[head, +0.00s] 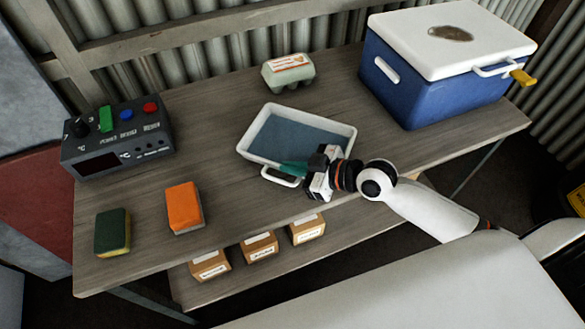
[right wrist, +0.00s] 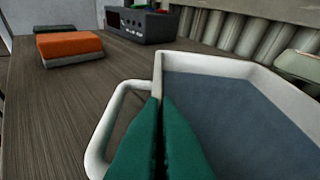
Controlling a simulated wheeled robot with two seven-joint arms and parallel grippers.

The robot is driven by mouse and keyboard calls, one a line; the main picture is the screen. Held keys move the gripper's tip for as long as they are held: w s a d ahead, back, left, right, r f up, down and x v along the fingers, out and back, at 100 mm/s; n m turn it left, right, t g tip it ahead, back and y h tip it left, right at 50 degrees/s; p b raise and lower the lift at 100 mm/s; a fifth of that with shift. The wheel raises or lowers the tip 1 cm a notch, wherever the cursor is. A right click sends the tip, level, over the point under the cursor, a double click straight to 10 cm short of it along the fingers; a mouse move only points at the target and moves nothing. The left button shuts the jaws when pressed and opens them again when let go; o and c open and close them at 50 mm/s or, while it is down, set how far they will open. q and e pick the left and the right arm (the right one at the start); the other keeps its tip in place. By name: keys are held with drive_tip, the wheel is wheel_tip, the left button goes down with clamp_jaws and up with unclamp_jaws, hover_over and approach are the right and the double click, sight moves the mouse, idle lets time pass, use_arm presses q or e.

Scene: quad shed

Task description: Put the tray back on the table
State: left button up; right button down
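The white tray (head: 338,128) with a blue-grey inside is at the middle of the wooden table (head: 215,150), close to the front edge. It also shows in the right wrist view (right wrist: 205,62), with its looped handle (right wrist: 103,128) at the left. My right gripper (head: 287,168) reaches the tray's near side beside the handle. Its green fingers (right wrist: 160,108) are close together with the tray's wall between them. I cannot tell whether the tray rests fully on the table or is slightly raised. My left gripper is not in view.
A blue cooler (head: 425,90) stands at the right and an egg carton (head: 288,72) behind the tray. A control box (head: 118,140), an orange sponge (head: 184,207) and a green sponge (head: 112,232) are at the left. Small boxes (head: 260,246) sit on the lower shelf.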

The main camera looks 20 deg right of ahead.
drive_tip(key=shift+f, duration=0.3)
drive_tip(key=shift+f, duration=0.2)
drive_tip(key=c, duration=1.7)
unclamp_jaws()
drive_tip(key=shift+r, duration=0.1)
drive_tip(key=shift+r, duration=0.2)
drive_tip(key=v, duration=1)
drive_tip(key=shift+s+d+f, duration=0.1)
drive_tip(key=shift+f, duration=0.05)
drive_tip(key=shift+v, duration=0.85)
